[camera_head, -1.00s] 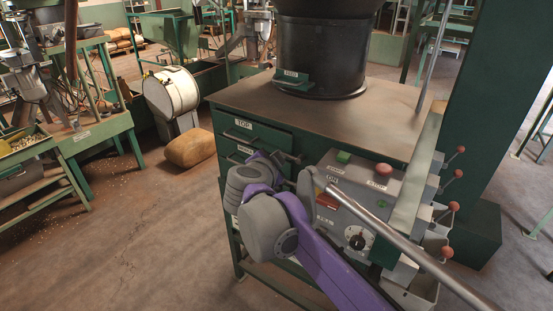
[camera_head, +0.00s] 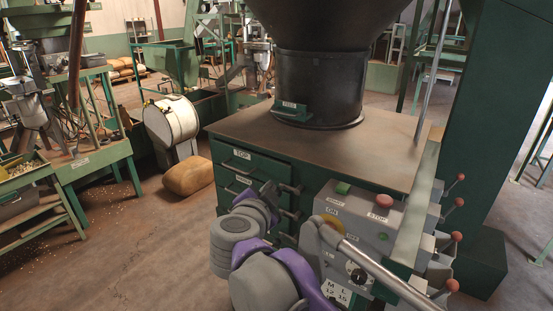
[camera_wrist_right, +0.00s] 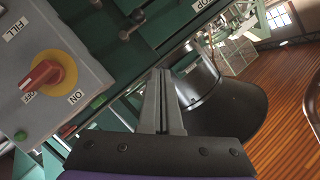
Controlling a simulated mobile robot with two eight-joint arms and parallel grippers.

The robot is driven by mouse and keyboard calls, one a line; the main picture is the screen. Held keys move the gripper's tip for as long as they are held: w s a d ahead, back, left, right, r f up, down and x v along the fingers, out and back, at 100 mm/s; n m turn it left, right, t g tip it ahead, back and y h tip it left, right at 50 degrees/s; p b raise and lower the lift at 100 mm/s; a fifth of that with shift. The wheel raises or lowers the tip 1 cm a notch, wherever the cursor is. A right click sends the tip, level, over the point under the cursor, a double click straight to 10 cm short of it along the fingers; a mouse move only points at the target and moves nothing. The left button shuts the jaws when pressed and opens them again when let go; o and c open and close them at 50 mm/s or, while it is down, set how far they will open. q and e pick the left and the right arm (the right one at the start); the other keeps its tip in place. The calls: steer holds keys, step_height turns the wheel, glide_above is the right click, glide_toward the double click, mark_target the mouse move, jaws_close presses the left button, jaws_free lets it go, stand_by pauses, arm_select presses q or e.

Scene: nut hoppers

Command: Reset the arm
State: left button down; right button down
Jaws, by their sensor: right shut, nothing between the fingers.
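My right arm, grey and purple, rises from the bottom in the head view, in front of the green cabinet (camera_head: 250,213). My right gripper (camera_head: 292,189) is partly hidden by the wrist, near the drawer fronts and left of the grey control box (camera_head: 375,235). In the right wrist view its fingers (camera_wrist_right: 161,78) are together, with nothing between them. The control box (camera_wrist_right: 45,70) lies to their left there, apart from them. Its red knob on a yellow disc (camera_wrist_right: 45,76) sits between FILL, OFF and ON labels. My left gripper is not in view.
A black hopper (camera_head: 318,85) stands on the cabinet. Levers with red balls (camera_head: 455,236) and a slanting metal bar (camera_head: 425,195) are at the box's right. A tan sack (camera_head: 188,177) and a white drum (camera_head: 171,119) stand left. Floor (camera_head: 130,235) at left front is clear.

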steer(key=d+r+n+t+y+p, duration=0.1)
steer(key=d+r+n+t+y, duration=0.1)
steer(key=d+r+n+y, duration=0.1)
steer(key=s+d+f+n+g+p, duration=0.1)
steer(key=s+d+f+n+g, duration=0.3)
steer(key=s+d+f, duration=0.6)
steer(key=s+d+f+n+g+h+p, duration=0.1)
steer(key=s+d+f+g, duration=0.6)
steer(key=s+f, duration=0.9)
step_height(320, 180, down, 2)
steer(key=d+n+p, duration=0.1)
steer(key=d+n, duration=0.1)
steer(key=d, duration=0.1)
steer(key=shift+s+f+n, duration=0.2)
steer(key=shift+s+n, duration=0.2)
